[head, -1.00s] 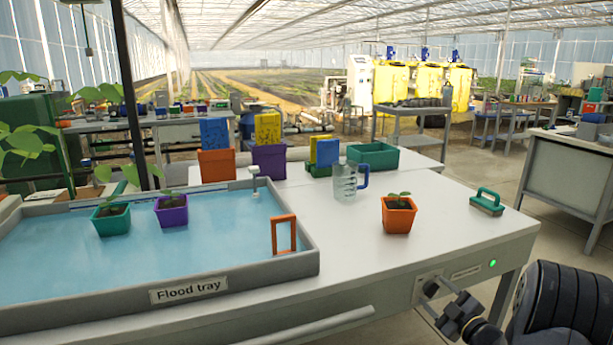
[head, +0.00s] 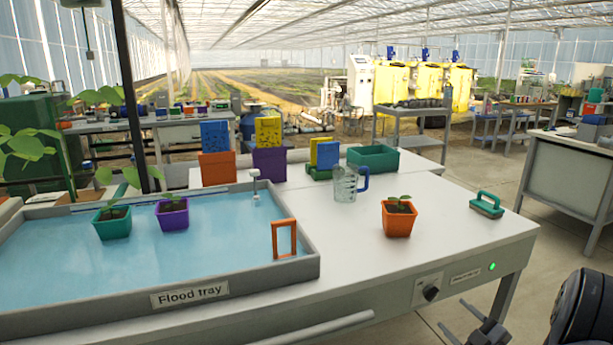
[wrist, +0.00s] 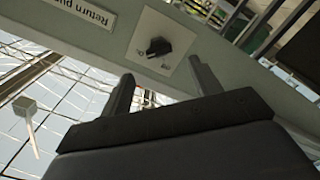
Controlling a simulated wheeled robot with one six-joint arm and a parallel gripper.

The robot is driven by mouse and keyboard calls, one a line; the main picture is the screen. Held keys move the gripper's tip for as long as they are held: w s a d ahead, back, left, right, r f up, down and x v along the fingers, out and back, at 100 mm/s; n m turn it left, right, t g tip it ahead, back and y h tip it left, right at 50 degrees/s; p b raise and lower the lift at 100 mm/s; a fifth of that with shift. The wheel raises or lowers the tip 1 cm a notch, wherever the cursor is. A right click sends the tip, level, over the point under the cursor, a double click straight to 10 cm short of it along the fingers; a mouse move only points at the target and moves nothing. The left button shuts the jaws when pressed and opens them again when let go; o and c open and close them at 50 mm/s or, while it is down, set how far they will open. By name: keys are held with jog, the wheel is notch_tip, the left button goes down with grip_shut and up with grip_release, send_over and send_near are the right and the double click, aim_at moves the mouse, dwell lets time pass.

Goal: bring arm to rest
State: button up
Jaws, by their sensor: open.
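My gripper (head: 452,313) is low at the right in the head view, in front of the bench's front panel and a little below and right of the black knob (head: 431,293). Its two fingers are spread with nothing between them. The wrist view shows the open fingers (wrist: 162,85) apart from the knob (wrist: 158,47), which sits on a pale plate. A label (wrist: 88,14) beside it reads "Return pu", the rest cut off. A green light (head: 491,266) glows on the panel.
On the bench are the flood tray (head: 225,304) with teal (head: 113,226) and purple (head: 173,218) pots, a clear jug (head: 346,188), an orange pot (head: 397,221), a green-handled brush (head: 487,206) and a green bin (head: 373,161). Open floor lies right of the bench.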

aim_at(435, 296)
jog(key=b+x, duration=0.1)
jog(key=x, duration=0.7)
jog(key=shift+f, duration=0.1)
jog(key=n+b, duration=0.1)
jog(key=n, duration=0.3)
jog(key=shift+s+d+n, duration=0.1)
jog(key=shift+n, duration=0.2)
jog(key=n, duration=0.4)
jog(key=shift+n+b, duration=0.3)
jog(key=shift+n, duration=0.1)
jog(key=n+p, duration=0.1)
jog(key=n, duration=0.3)
jog(key=shift+r, duration=0.2)
jog(key=n+p, duration=0.3)
jog(key=n, duration=0.1)
jog(key=shift+n, duration=0.4)
jog(key=shift+v, duration=0.85)
jog(key=shift+s+d+f, duration=0.1)
jog(key=shift+s, duration=0.05)
